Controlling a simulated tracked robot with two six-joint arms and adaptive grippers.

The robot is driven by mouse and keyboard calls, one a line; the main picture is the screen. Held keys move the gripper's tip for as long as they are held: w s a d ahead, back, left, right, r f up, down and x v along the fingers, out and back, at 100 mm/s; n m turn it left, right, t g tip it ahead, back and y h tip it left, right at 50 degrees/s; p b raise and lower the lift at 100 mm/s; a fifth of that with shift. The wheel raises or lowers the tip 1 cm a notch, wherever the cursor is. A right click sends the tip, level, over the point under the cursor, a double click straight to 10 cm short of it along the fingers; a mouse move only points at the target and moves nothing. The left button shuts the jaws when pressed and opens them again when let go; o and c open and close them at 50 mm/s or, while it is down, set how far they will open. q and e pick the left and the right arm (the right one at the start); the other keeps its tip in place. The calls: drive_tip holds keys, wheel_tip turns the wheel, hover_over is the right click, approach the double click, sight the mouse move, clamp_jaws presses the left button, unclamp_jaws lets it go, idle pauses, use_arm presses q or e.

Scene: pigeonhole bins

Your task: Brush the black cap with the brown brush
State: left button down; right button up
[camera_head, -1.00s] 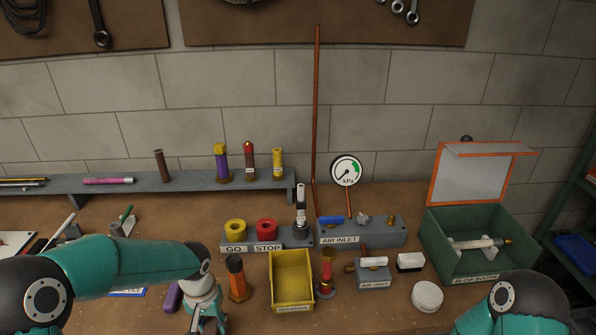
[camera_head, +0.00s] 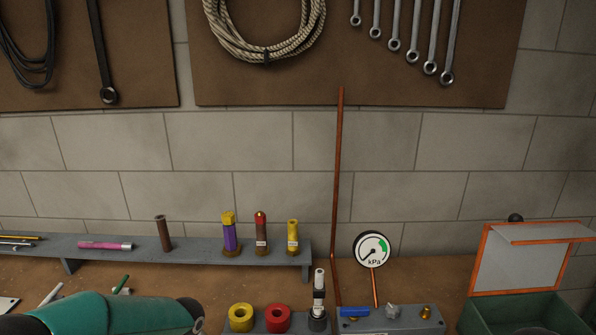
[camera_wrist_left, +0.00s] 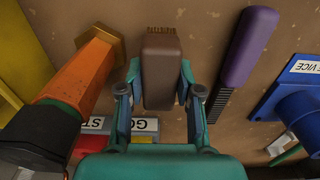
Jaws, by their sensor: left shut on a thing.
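My left gripper (camera_wrist_left: 160,78) is shut on the brown brush (camera_wrist_left: 160,55) in the left wrist view. The brush is a brown block with a short row of tan bristles at its far end. To its left in that view stands an orange post (camera_wrist_left: 72,80) on a brass hexagonal foot. A black part (camera_wrist_left: 35,143), seemingly the black cap, is at the post's near end, partly cut off by the frame edge. The brush is apart from it. In the head view only my left arm shows at the bottom left. My right gripper is out of view.
A purple-handled brush (camera_wrist_left: 248,45) lies right of the held brush, near a blue part (camera_wrist_left: 288,98). The head view shows a shelf with several posts (camera_head: 230,235), red (camera_head: 277,318) and yellow (camera_head: 241,317) buttons, a gauge (camera_head: 372,249) and an open green box (camera_head: 525,313).

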use_arm(q)
wheel_tip(320, 180, up, 2)
drive_tip(key=shift+a+r+p, duration=0.15)
drive_tip(key=shift+r+p, duration=0.05)
drive_tip(key=shift+p, duration=1.05)
drive_tip(key=shift+r, duration=0.25)
drive_tip(key=shift+s, duration=0.1)
drive_tip(key=f+b, duration=0.1)
drive_tip(key=d+f+b, duration=0.1)
drive_tip(key=f, duration=0.1)
drive_tip(key=shift+f+b, duration=0.1)
drive_tip(key=shift+b, duration=0.3)
drive_tip(key=shift+a, duration=0.1)
